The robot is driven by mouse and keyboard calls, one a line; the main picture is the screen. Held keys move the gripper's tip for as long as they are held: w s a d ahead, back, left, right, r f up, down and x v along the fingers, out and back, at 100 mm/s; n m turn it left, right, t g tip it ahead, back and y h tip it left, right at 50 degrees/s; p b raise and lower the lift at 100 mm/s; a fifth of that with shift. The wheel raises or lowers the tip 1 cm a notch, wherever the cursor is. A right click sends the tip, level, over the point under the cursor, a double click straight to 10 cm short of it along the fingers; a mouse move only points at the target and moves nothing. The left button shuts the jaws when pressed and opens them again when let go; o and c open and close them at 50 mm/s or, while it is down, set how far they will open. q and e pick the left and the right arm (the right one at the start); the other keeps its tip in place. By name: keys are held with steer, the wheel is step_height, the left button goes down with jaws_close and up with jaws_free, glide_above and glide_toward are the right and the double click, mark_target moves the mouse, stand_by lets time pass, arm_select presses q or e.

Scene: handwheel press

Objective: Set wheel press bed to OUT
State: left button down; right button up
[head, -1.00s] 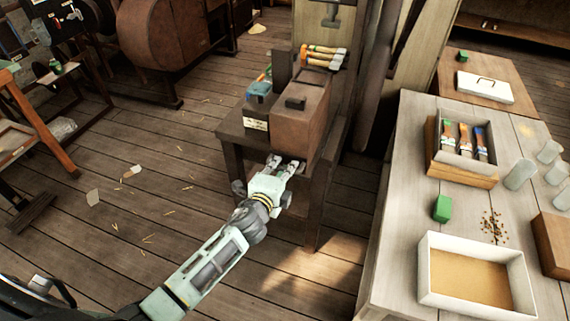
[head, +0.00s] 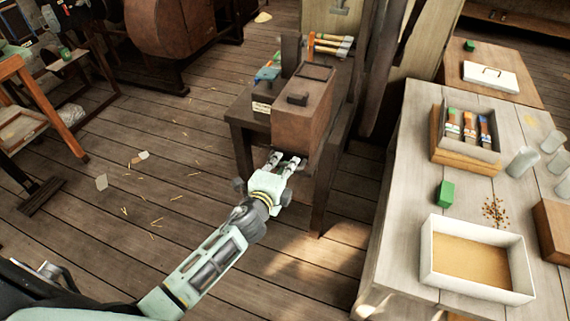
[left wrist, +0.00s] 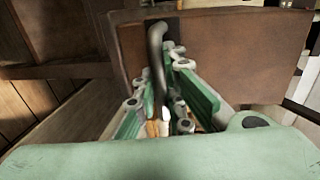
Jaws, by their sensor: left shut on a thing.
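A dark brown box-shaped body (head: 300,125) stands on a small dark wooden table, with a black block on its top. My left gripper (head: 285,160) is at the low front of it. In the left wrist view, a dark curved bar handle (left wrist: 157,45) stands out from the brown face (left wrist: 220,60) and runs down between my left gripper's fingers (left wrist: 165,105), which are shut on it. The fingers hide its lower part. I cannot make out a handwheel or any OUT marking. My right gripper is not in view.
The small table (head: 240,120) also carries a labelled dark box and brushes (head: 333,45). On the right, a workbench (head: 400,200) holds a white tray (head: 430,270), a green block (head: 445,193) and glass jars. The plank floor (head: 180,185) to the left is mostly open.

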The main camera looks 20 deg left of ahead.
arm_select(q)
steer(key=c, duration=2.2)
jaws_free()
steer(key=shift+s+f, duration=0.15)
steer(key=shift+f, duration=0.15)
steer(key=o, duration=0.4)
steer(key=shift+s+r, duration=0.2)
steer(key=shift+r, duration=0.05)
steer(key=shift+w, duration=0.15)
steer(key=v, duration=1.2)
